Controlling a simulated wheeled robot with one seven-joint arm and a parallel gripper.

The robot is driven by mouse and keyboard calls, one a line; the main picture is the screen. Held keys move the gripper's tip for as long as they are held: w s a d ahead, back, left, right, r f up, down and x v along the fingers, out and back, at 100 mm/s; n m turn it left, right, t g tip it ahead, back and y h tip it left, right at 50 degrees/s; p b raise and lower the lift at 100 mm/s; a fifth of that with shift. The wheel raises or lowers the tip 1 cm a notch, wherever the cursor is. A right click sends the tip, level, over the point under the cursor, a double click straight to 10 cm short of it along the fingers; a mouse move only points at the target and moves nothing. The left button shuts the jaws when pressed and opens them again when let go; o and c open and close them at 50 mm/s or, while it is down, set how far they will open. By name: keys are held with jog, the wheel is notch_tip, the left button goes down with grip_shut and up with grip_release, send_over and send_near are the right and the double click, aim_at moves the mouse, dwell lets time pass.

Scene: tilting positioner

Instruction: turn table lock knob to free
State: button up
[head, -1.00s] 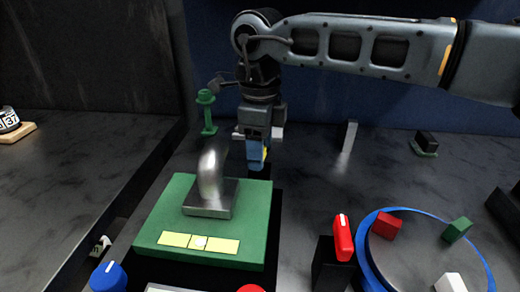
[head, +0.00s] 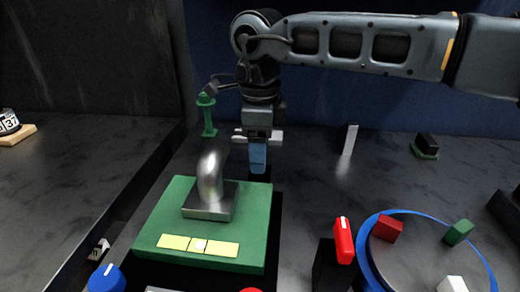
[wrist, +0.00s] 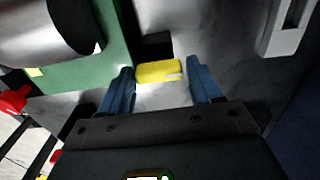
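A yellow knob (wrist: 158,71) with a white mark at its right end shows in the wrist view, beside a dark block next to the green tilting table (wrist: 100,30). My gripper (wrist: 160,76) is open, its blue fingers on either side of the knob with gaps visible. In the head view my gripper (head: 258,168) points down just behind the green table (head: 160,215), and the yellow knob is hidden there. A grey metal elbow piece (head: 210,180) stands on the table, with a yellow level strip (head: 198,245) at its front edge.
A red knob (head: 343,240) on a black post stands right of the table, beside a blue-rimmed turntable (head: 368,268) with coloured blocks. A blue knob (head: 106,279) is at front left. The counter between the knob post and back wall is mostly clear.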

jog(key=shift+o, duration=1.4)
notch_tip(320, 180, up, 8)
jog(key=shift+f, duration=0.15)
